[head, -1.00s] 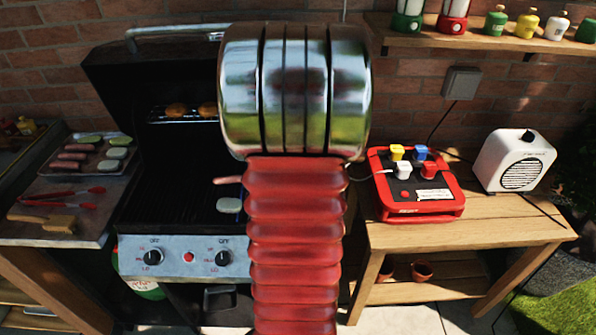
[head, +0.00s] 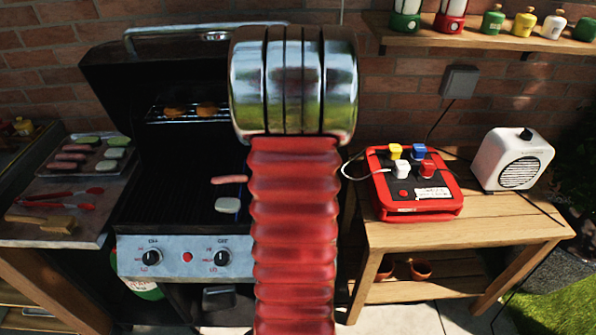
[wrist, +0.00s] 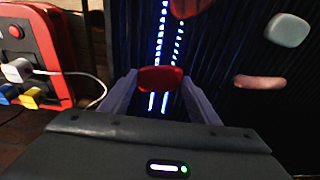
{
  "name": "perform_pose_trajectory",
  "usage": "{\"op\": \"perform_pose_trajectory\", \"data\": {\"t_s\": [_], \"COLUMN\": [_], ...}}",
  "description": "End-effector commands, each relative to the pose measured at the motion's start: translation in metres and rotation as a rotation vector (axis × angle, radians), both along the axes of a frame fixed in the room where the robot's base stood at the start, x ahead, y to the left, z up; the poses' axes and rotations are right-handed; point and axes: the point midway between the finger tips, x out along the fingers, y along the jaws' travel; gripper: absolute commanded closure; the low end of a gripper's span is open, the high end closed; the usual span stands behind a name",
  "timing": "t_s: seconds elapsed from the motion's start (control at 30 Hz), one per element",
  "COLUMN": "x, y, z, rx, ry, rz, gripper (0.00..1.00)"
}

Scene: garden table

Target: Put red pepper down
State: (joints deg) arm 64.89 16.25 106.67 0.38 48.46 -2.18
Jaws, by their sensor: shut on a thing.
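In the wrist view my gripper (wrist: 158,86) is shut on a red pepper (wrist: 160,78), held between the two fingertips. The dark grill grate (wrist: 225,95) is beneath it; I cannot tell how large the gap is. Another red piece (wrist: 183,8) shows at the top edge of the wrist view, partly cut off. A sausage (wrist: 260,82) and a pale slice (wrist: 288,30) lie on the grate to the right. In the head view my arm hides the gripper and the held pepper; the grill grate (head: 170,195) shows left of the arm.
In the head view a red box with plugs (head: 415,185) stands on the right wooden table (head: 500,240), with a white cable reaching towards the grill. A white speaker (head: 513,158) stands beside it. A tray of food (head: 90,157) and red tongs (head: 60,200) lie left.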

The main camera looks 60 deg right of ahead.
Motion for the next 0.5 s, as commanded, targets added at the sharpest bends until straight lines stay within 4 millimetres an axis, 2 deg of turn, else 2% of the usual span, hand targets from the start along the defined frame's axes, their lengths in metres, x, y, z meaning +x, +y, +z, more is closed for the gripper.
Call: {"op": "perform_pose_trajectory", "data": {"t_s": [0.2, 0.5], "x": [0.0, 0.002], "y": [0.001, -0.003], "z": [-0.033, -0.038], "rx": [0.003, 0.0], "ry": [0.001, 0.0], "rz": [0.0, 0.0], "gripper": [0.66, 0.66]}}
